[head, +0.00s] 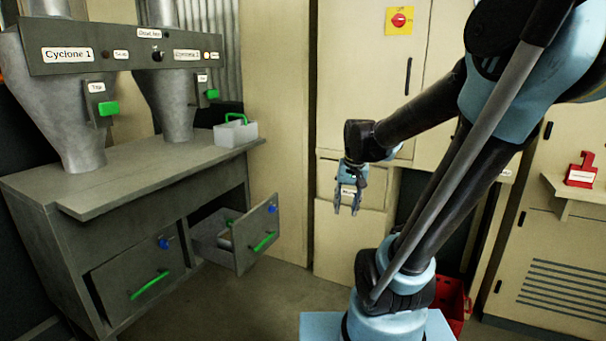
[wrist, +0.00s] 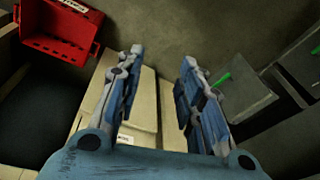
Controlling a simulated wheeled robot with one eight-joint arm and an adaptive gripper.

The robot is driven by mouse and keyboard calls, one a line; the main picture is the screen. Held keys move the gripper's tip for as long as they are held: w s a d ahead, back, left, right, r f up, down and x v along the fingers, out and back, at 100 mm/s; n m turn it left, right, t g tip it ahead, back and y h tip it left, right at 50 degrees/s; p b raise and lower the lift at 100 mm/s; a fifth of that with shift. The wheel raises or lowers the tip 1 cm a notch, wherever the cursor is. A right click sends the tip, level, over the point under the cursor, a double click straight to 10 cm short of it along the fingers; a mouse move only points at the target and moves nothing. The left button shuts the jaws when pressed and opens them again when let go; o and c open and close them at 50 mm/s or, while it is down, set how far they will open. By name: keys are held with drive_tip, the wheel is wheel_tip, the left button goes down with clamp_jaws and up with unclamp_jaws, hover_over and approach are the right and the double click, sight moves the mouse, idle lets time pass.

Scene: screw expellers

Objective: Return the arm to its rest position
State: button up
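My gripper (head: 347,200) hangs with its fingers pointing down in the middle of the head view, in front of the cream cabinet (head: 345,235). In the wrist view my gripper (wrist: 160,85) shows its two blue-grey fingers spread apart, with nothing between them. My arm reaches from the right side of the head view, bent at the elbow, and the gripper touches nothing that I can see.
A grey bench (head: 130,165) with two cyclone funnels stands at left. Its right drawer (head: 240,240) is pulled open. A red crate (wrist: 62,30) lies by the cabinet. Floor between is clear.

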drive_tip(key=s+d+f, duration=0.2)
drive_tip(key=s+f, duration=0.1)
drive_tip(key=s, duration=0.4)
drive_tip(key=s+d+f+n, duration=0.1)
drive_tip(key=s+d+f, duration=0.2)
drive_tip(key=s, duration=0.4)
drive_tip(key=shift+s+d+f+n+h, duration=0.15)
drive_tip(key=shift+s+n+h, duration=0.15)
drive_tip(key=shift+s+h, duration=0.1)
drive_tip(key=shift+w+f, duration=0.2)
drive_tip(key=shift+w, duration=0.25)
drive_tip(key=shift+s, duration=0.15)
